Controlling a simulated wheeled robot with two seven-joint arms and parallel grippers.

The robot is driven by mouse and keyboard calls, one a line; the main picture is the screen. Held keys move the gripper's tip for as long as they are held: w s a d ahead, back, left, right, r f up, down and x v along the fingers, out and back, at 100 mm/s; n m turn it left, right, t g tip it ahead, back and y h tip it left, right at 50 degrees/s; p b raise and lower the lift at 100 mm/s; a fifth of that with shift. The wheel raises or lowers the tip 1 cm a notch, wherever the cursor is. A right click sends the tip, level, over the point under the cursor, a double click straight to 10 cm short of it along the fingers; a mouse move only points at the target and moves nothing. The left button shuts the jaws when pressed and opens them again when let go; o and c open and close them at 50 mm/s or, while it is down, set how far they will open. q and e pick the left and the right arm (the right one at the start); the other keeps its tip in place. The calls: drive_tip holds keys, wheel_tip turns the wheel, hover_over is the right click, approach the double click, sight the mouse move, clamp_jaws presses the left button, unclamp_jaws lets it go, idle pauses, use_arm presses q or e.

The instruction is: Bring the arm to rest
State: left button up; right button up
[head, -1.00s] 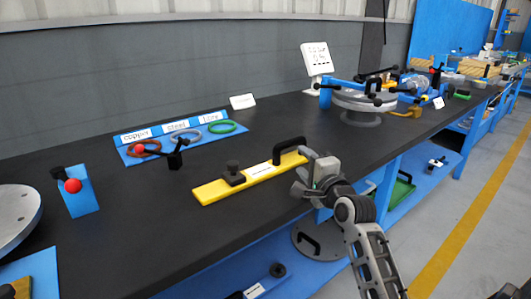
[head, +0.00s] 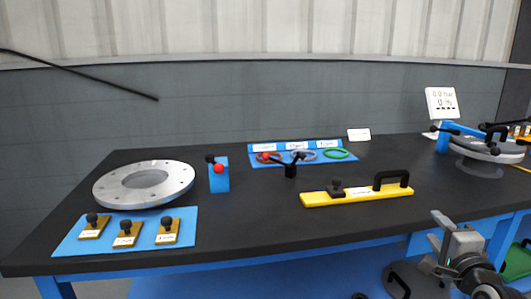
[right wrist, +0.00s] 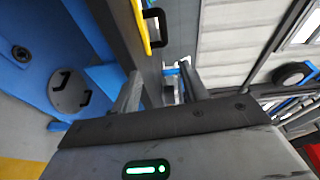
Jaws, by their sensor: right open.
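My right gripper (head: 437,240) is at the lower right of the head view, in front of the bench's front edge. It is open, and nothing shows between its fingers in the right wrist view (right wrist: 160,88). The yellow bar with a black handle and knob (head: 360,196) lies on the bench, up and left of the gripper and apart from it. Its yellow edge also shows at the top of the right wrist view (right wrist: 139,25). My left gripper is not in view.
The black bench top (head: 260,215) carries a grey flanged ring (head: 108,190), a blue mat with several knobbed blocks (head: 75,243), a blue stand with a red ball (head: 219,183), and a blue ring tray (head: 345,158). A lower shelf holds a grey round plate (right wrist: 70,92).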

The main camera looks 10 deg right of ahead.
use_arm(q)
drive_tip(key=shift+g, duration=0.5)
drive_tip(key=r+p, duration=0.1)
drive_tip(key=p, duration=0.2)
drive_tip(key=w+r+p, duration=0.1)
drive_tip(key=p, duration=0.2)
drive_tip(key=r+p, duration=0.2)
drive_tip(key=p, duration=0.1)
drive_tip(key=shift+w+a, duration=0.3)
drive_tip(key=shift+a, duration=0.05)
use_arm(e)
drive_tip(key=s+a+f+n+g+y, duration=0.2)
drive_tip(key=s+a+f+n, duration=0.2)
drive_tip(key=a, duration=0.5)
drive_tip(key=s+a+f+n+g+y, duration=0.2)
drive_tip(key=s+a+f+n, duration=0.2)
drive_tip(key=s+a+n, duration=0.5)
drive_tip(key=s+a+f+n+g+y, duration=0.2)
drive_tip(key=s+a+f+n, duration=0.3)
drive_tip(key=a, duration=0.5)
drive_tip(key=s+n+y, duration=0.1)
drive_tip(key=s+n, duration=0.1)
drive_tip(key=n, duration=0.1)
drive_tip(key=shift+g, duration=0.3)
drive_tip(key=shift+s, duration=0.1)
